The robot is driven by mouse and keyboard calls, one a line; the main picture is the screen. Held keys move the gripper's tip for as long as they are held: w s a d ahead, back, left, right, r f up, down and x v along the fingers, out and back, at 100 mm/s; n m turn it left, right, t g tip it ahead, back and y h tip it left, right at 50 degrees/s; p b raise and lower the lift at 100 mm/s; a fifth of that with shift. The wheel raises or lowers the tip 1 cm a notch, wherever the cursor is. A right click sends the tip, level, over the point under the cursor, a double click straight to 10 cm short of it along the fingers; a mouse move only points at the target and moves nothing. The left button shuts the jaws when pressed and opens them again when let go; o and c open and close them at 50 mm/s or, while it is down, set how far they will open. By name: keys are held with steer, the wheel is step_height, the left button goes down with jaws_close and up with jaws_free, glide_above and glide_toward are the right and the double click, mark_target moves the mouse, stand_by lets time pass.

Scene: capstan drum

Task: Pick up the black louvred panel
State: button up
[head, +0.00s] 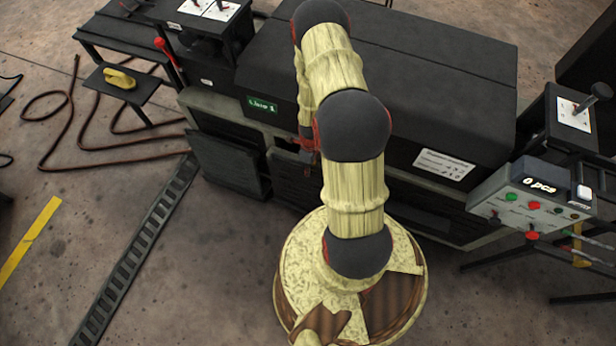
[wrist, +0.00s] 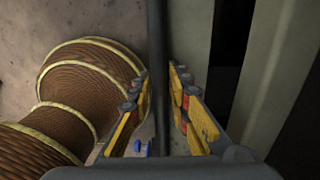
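The black louvred panel (head: 230,165) stands dark and upright against the lower front of the big machine, left of my arm in the head view. In the wrist view a thin dark upright strip (wrist: 157,40), which looks like the panel's edge, runs between my fingers. My gripper (wrist: 159,72) has its yellow and dark fingers on either side of the strip. They look apart, with narrow gaps, so firm contact does not show. In the head view my gripper (head: 306,148) is largely hidden behind my arm at the machine's front.
The black-topped machine (head: 440,75) stands just behind my gripper. A slotted floor track (head: 145,235) and red-brown hose (head: 62,130) lie to the left. A control box (head: 530,205) stands at the right. Open floor lies at the lower left.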

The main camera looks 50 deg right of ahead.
jaws_close()
steer(key=shift+w, duration=0.1)
stand_by(0.6)
